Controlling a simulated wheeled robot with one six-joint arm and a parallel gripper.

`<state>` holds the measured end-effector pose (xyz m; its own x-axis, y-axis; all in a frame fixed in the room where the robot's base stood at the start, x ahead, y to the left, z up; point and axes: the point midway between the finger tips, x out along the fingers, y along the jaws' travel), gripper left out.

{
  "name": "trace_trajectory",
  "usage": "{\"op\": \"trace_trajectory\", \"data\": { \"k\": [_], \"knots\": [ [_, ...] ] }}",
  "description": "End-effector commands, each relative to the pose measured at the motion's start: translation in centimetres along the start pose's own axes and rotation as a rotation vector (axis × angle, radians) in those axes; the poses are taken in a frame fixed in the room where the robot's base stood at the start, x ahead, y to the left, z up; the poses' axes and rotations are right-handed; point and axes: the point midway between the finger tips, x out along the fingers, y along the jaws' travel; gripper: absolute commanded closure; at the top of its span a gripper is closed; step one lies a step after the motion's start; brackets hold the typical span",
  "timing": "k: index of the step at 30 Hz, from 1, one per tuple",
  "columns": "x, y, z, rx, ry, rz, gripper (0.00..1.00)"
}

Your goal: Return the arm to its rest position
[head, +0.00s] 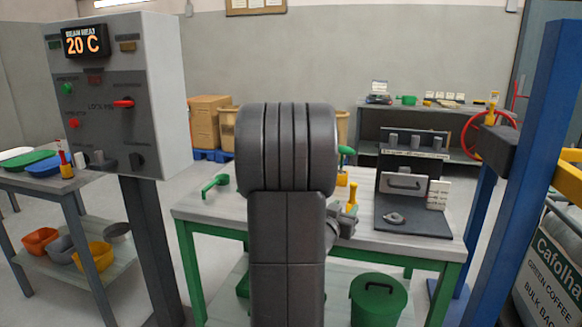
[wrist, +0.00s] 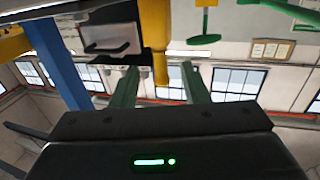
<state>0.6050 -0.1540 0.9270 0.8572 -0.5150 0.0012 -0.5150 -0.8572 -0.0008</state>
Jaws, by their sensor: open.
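My arm stands upright in the middle of the head view, its dark grey links in front of the workbench (head: 215,208). My gripper (wrist: 159,70) shows in the wrist view with its two green fingers apart and nothing held between them. A yellow object (wrist: 155,35) appears beyond the fingertips; I cannot tell its exact distance. In the head view the arm links hide most of the gripper.
A control panel (head: 160,95) reading 20 C stands at the left. A dark machine (head: 408,185) and yellow-handled items (head: 351,196) are on the bench. A blue post (head: 530,150) with a red wheel (head: 488,137) rises at the right. A green bin (head: 378,300) sits below.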

Motion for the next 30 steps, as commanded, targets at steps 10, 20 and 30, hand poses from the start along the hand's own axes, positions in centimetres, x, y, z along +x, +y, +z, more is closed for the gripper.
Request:
{"op": "trace_trajectory", "data": {
  "k": [10, 20, 30],
  "knots": [
    [6.4, 0.1, 0.1, -0.001, 0.0, 0.002, 0.59],
    [7.4, 0.0, -0.7, -0.001, 0.0, 0.0, 0.59],
    [7.4, 0.0, -0.5, -0.001, 0.0, 0.0, 0.59]
  ]
}}
